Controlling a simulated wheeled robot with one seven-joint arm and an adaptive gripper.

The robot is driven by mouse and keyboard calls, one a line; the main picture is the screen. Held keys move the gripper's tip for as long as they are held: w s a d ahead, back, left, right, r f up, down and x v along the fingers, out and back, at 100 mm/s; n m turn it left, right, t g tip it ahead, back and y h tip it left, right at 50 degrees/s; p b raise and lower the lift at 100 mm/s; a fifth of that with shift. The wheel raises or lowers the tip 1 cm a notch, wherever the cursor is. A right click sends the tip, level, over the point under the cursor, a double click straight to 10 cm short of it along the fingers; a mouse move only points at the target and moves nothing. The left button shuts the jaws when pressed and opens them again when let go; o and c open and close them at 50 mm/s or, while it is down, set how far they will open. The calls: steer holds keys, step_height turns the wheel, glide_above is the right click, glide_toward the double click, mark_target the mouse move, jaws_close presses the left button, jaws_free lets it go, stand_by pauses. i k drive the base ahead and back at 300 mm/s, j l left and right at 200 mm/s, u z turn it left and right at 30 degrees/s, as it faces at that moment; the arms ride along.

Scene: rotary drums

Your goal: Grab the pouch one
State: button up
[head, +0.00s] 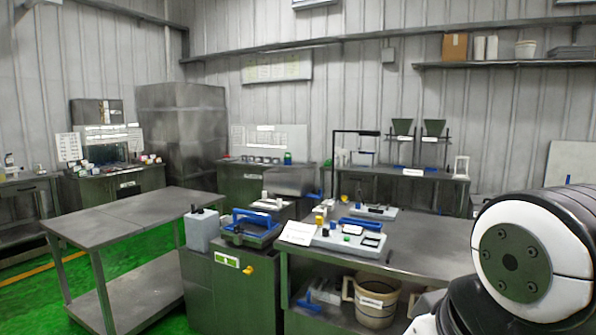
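I cannot pick out a pouch with certainty in the head view. Small items stand on the bench (440,255) in front of me, among them a pale tray-like unit (330,240) with blue and black parts, and a white card (298,232). A blue-handled device (252,226) sits on the cabinet to its left. Several small coloured items (150,159) at the far left bench are too small to identify. My gripper is out of view; only a white and black link of my arm shows at the right edge.
A bare grey table (135,215) stands at the left. A labelled bucket (376,300) sits on the shelf under the bench. A white canister (202,230) stands on the cabinet. Green floor shows at the lower left. A wall shelf (510,64) holds a cardboard box (454,47).

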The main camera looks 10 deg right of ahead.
mark_target(338, 158)
steer(key=z, duration=1.05)
steer(key=i+l+z, duration=0.3)
steer(key=l, duration=0.15)
steer(key=i+l+z, duration=0.6)
steer(key=z, duration=0.15)
steer(key=i+l+z, duration=0.55)
steer(key=i+z, duration=0.2)
steer(key=z, duration=0.15)
steer(key=i+z, duration=0.5)
steer(key=i, duration=0.85)
steer(key=i+u, duration=0.5)
steer(key=u, duration=0.25)
steer(key=i+l+u, duration=0.1)
steer(key=i+u, duration=0.25)
steer(key=i+j+u, duration=0.2)
steer(key=i+u, duration=0.9)
steer(key=i, duration=1.7)
steer(key=i+l+u, duration=0.1)
steer(key=i, duration=1.65)
steer(key=l, duration=0.1)
